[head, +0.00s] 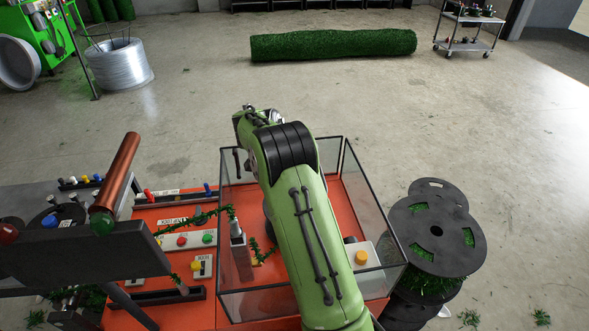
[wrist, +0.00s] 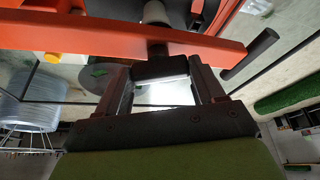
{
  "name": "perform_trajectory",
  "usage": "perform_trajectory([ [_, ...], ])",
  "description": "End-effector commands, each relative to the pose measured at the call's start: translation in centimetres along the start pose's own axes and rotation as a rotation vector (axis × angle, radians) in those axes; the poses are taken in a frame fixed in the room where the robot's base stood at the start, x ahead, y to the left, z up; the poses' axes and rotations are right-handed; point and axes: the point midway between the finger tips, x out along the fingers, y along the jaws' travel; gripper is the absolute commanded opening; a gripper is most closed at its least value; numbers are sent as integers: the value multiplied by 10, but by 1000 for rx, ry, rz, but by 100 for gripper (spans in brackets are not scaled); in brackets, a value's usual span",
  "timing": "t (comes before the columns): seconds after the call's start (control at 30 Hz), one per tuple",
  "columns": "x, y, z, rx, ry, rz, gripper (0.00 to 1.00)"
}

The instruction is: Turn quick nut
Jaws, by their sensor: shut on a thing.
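In the wrist view my gripper (wrist: 163,82) reaches up from the bottom with its two fingers on either side of a dark block (wrist: 160,68). The fingers are closed on this block, which looks like the quick nut, though its shape is hard to make out. The block sits just under an orange-red bar (wrist: 90,28) that crosses the view, with a pale cylinder (wrist: 157,12) above it. In the head view my green arm hides the gripper and the nut.
In the wrist view a dark rod (wrist: 250,54) sticks out beside the fingers. Open floor lies behind, before a green roll (head: 333,45).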

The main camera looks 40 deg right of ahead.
Motion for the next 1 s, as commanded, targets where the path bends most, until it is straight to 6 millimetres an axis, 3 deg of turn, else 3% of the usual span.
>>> perform_trajectory([
  [1.0,-2,-5,-3,805,0,336,38],
])
